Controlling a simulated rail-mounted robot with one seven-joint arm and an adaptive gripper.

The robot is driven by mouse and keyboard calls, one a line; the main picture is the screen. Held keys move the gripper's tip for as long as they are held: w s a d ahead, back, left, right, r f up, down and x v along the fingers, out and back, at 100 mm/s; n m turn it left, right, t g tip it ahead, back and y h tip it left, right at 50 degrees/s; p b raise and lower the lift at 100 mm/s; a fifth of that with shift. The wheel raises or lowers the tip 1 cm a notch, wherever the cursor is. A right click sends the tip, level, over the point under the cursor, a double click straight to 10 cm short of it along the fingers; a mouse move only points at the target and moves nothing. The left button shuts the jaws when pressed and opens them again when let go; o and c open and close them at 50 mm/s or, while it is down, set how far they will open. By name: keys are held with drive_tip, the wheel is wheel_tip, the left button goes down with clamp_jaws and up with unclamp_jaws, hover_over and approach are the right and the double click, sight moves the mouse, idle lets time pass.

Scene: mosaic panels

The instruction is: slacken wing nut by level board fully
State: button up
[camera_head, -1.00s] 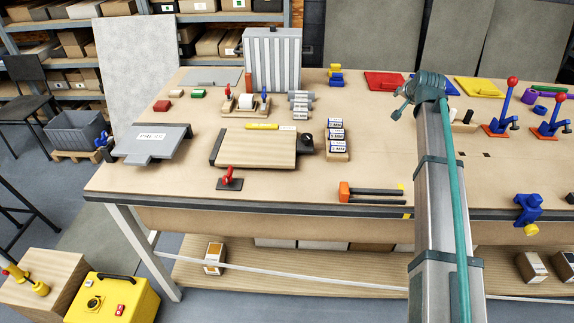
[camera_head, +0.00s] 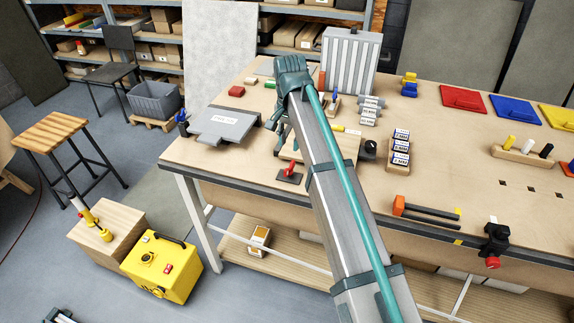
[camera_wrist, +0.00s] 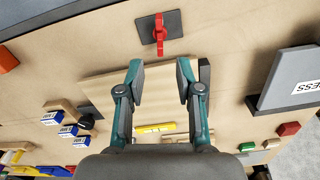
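A red wing nut (camera_head: 291,172) stands on a dark plate near the front edge of the bench, in front of a pale wooden board (camera_head: 343,146). In the wrist view the red wing nut (camera_wrist: 160,36) is upright in the picture at top centre, beyond my fingertips. The wooden board (camera_wrist: 150,92) shows between and around the fingers, with a yellow bar (camera_wrist: 155,128) near it that looks like a level. My gripper (camera_wrist: 161,82) is open and empty, apart from the nut. In the head view my gripper (camera_head: 279,138) is partly hidden by my own arm.
A grey press plate (camera_head: 224,124) lies left of the board. A black knob (camera_head: 370,149) and labelled blocks (camera_head: 400,150) stand to its right. An orange-headed tool (camera_head: 425,210) lies near the front edge. A black clamp (camera_head: 495,241) is on that edge.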

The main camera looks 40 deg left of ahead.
sight(289, 165)
wheel_tip(289, 165, down, 11)
drive_tip(key=p, duration=0.3)
drive_tip(key=shift+r, duration=0.1)
clamp_jaws()
